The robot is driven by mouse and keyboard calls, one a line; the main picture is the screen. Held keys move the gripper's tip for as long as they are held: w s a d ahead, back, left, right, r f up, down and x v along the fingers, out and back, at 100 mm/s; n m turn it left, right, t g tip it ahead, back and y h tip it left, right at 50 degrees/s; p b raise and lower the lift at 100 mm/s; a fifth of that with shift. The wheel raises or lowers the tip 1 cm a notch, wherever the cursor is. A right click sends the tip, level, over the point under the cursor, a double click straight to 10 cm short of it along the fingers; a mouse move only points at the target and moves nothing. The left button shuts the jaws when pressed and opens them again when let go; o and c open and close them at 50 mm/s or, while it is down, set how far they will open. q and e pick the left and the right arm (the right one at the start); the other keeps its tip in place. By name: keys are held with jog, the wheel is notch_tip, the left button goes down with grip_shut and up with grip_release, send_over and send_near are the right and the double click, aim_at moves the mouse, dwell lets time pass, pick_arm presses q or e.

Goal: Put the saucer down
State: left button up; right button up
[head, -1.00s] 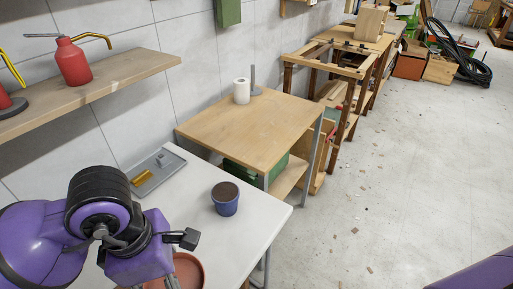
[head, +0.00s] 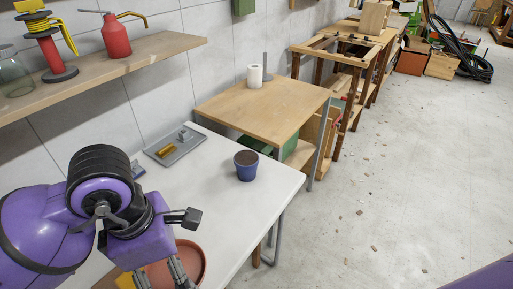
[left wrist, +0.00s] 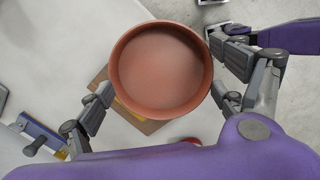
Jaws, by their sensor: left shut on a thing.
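The saucer is a round terracotta dish (left wrist: 162,68) with a raised rim, seen from above in the left wrist view. In the head view, part of the saucer (head: 196,258) shows at the bottom behind my left gripper (head: 163,276). My left gripper (left wrist: 160,103) is shut on the saucer, with finger parts at both sides of it. A grey and purple part of my other arm shows at the upper right of the left wrist view, close to the rim; its jaw state is unclear. The white table (head: 218,215) lies below; I cannot tell whether the saucer touches it.
A blue pot with dark filling (head: 246,167) stands near the table's far right corner. A grey tray (head: 176,147) lies near the wall. A brown board (left wrist: 147,124) lies partly under the saucer in the wrist view. The table's middle is clear.

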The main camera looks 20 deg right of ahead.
pick_arm(q)
jog(key=w+a+f, duration=0.2)
jog(key=a, duration=0.1)
jog(key=w+a+f, duration=0.6)
jog(key=shift+a+f, duration=0.15)
jog(key=shift+f, duration=0.05)
jog(key=shift+w+a+f, duration=0.25)
jog(key=shift+f, duration=0.15)
jog(key=shift+w+a+f, duration=0.1)
jog(key=shift+f, duration=0.8)
jog(key=shift+w+a+f, duration=0.1)
jog(key=shift+f, duration=0.75)
jog(key=shift+f, duration=0.1)
jog(key=shift+f, duration=0.15)
jog(key=o, duration=1)
